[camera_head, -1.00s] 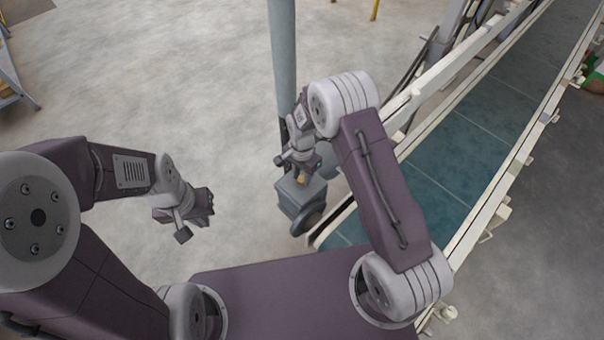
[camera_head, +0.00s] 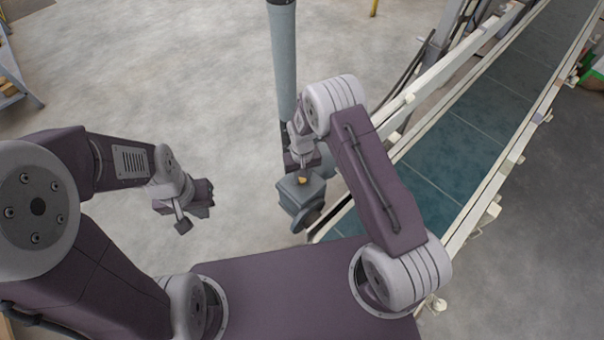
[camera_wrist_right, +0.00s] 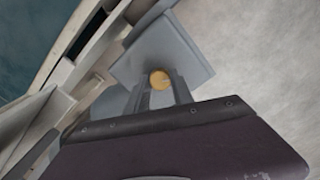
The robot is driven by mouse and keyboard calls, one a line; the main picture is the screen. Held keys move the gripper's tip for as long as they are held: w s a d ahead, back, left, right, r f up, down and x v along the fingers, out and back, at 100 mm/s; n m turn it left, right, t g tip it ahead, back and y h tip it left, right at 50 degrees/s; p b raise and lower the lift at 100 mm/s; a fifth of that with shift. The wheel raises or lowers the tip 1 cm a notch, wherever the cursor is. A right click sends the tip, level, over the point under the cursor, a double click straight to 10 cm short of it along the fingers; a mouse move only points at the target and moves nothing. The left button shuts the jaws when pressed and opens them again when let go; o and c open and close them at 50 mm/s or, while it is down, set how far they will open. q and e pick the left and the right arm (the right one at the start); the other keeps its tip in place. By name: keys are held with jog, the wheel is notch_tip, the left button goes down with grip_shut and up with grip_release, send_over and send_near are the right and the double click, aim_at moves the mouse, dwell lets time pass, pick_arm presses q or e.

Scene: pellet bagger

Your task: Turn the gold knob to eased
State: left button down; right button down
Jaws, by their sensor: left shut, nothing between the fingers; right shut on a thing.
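The gold knob (camera_head: 303,181) sits on top of a blue-grey box (camera_head: 291,193) at the foot of a grey post. In the right wrist view the knob (camera_wrist_right: 160,79) shows as a round gold face between the fingertips, in front of a grey plate (camera_wrist_right: 192,47). The knob's pointer and any markings cannot be made out. My left gripper (camera_head: 207,199) is shut and empty, over bare floor left of the box.
The grey post (camera_head: 284,70) rises behind the box. A conveyor with a teal belt (camera_head: 455,143) and pale rails (camera_head: 440,88) runs from beside the box to the upper right. The floor (camera_head: 150,75) left of the post is clear.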

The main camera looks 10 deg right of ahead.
jog(key=n+p, duration=0.1)
jog(key=n, duration=0.4)
jog(key=shift+r+n, duration=0.1)
jog(key=shift+n, duration=0.2)
jog(key=n+p, duration=0.1)
jog(key=n, duration=0.5)
jog(key=shift+p, duration=0.3)
jog(key=n, duration=0.6)
jog(key=shift+n+p, duration=0.3)
jog(key=shift+p, duration=0.05)
jog(key=n, duration=0.5)
jog(key=shift+n, duration=0.3)
jog(key=c, duration=1.1)
grip_release()
notch_tip(320, 180, up, 9)
jog(key=p, duration=0.2)
